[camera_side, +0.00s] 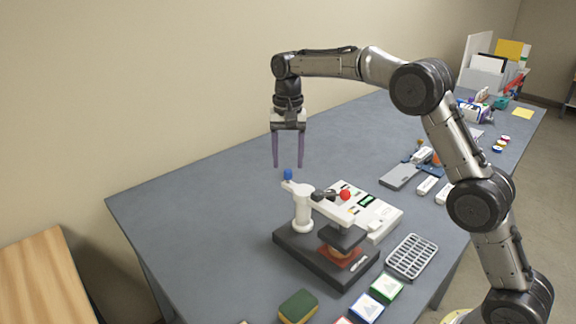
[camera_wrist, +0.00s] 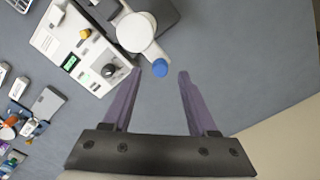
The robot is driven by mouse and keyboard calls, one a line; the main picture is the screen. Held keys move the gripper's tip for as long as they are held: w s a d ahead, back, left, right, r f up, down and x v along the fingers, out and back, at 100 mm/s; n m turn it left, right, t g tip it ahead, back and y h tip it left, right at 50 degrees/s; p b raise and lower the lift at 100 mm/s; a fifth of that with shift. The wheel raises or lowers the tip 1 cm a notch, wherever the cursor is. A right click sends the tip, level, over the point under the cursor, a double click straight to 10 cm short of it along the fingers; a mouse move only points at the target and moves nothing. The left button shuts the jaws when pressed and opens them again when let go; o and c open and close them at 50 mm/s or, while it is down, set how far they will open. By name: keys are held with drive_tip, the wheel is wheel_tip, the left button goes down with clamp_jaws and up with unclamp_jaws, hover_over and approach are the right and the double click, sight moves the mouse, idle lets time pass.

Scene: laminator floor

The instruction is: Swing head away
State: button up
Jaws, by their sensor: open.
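A small press with a dark base (camera_side: 296,249) stands on the table. Its white post (camera_side: 302,212) carries a white arm (camera_side: 328,210), whose dark head (camera_side: 343,237) sits over a reddish pad (camera_side: 340,258). A red ball (camera_side: 345,195) tops a dark lever by the arm. A blue knob (camera_side: 288,174) is at the arm's rear end. My gripper (camera_side: 287,165) points down, open and empty, just above the blue knob. In the wrist view the blue knob (camera_wrist: 160,68) appears between the fingertips (camera_wrist: 160,72); contact cannot be told. The head is not visible there.
A white control box (camera_side: 378,216) stands right beside the press. A wire rack (camera_side: 412,257), a sponge (camera_side: 298,306) and colored boxes (camera_side: 386,287) lie near the front. Small items and a file holder (camera_side: 484,75) are farther back. The table's left side is clear.

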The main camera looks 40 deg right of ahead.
drive_tip(key=shift+f, duration=1.2)
clamp_jaws()
idle(0.6)
